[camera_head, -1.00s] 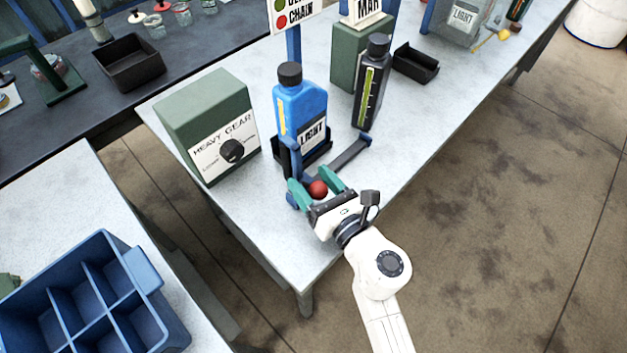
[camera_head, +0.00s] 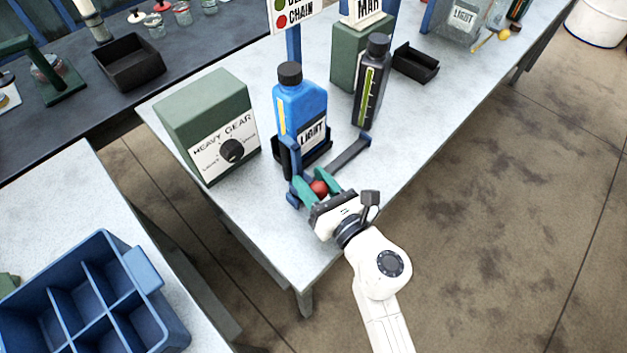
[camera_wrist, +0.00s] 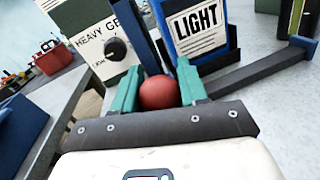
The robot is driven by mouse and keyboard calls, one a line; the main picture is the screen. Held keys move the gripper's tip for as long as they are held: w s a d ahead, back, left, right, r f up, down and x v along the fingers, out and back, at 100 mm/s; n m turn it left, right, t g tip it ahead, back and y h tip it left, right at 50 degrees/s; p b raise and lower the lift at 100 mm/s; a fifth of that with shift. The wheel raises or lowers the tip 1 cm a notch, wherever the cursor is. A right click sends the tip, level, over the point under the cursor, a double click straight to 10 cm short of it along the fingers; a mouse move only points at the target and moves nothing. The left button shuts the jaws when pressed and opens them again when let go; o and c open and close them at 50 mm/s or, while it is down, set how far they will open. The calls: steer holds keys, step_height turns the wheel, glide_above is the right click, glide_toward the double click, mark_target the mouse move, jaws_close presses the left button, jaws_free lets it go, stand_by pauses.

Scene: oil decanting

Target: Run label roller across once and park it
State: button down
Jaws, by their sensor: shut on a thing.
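The red knob (camera_head: 319,188) of the label roller sits at the left end of a dark rail (camera_head: 350,152). My gripper (camera_head: 315,181) is shut on the knob with its green fingers on either side. The wrist view also shows the red knob (camera_wrist: 159,93) between the fingers. The roller's body is mostly hidden by my gripper. Behind it a blue bottle (camera_head: 291,103) with a LIGHT label (camera_head: 312,136) stands upright in a black holder. The label is large in the wrist view (camera_wrist: 197,27). The rail runs from beside my gripper to a blue post at the right.
A green HEAVY GEAR box (camera_head: 207,110) with a black dial stands left of the bottle. A dark bottle (camera_head: 372,85) stands behind the rail to the right. A black tray (camera_head: 416,64) lies farther back. The table is clear to the right of the rail.

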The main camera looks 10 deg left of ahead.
steer(key=shift+w+d, duration=0.1)
steer(key=w+d, duration=0.3)
steer(key=w, duration=0.1)
steer(key=w+d+b, duration=0.1)
steer(key=w+d, duration=0.3)
steer(key=w+d+b, duration=0.1)
steer(key=w+d, duration=0.2)
steer(key=w, duration=0.2)
steer(key=shift+d+f, duration=0.1)
steer(key=shift+d, duration=0.05)
steer(key=shift+w+d+b, duration=0.35)
steer(key=shift+w+b, duration=0.05)
steer(key=shift+w, duration=0.05)
steer(key=shift+r, duration=0.2)
steer(key=c, duration=0.7)
jaws_free()
steer(key=shift+w+d, duration=0.1)
steer(key=shift+w, duration=0.05)
steer(key=shift+o, duration=0.3)
steer(key=shift+f, duration=0.1)
